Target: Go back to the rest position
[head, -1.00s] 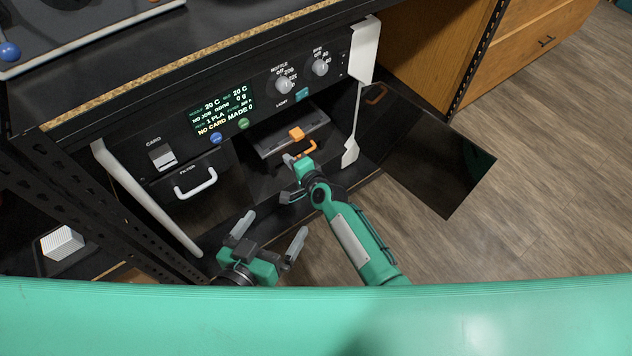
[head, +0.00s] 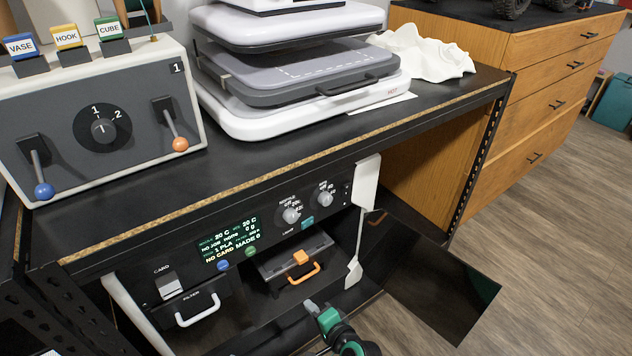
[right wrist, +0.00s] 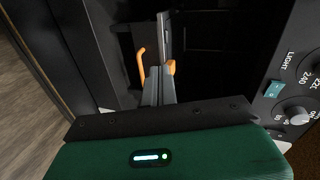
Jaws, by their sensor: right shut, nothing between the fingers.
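My right gripper (head: 313,306) is shut and empty. In the head view its tip is just in front of the open printer chamber, below the orange handle (head: 304,275) of the grey tray unit (head: 285,262) inside. In the right wrist view the closed fingers (right wrist: 158,84) point into the dark chamber, and the orange handle (right wrist: 141,66) shows close beside them. I cannot tell whether they touch it. My left gripper is not in the head view now.
The dark glass door (head: 435,290) hangs open at the right of the printer. The workbench (head: 300,165) above carries a switch box (head: 100,110) and a white heat press (head: 290,115). Wooden drawers (head: 545,90) stand at the right. Open floor (head: 560,200) lies at the right.

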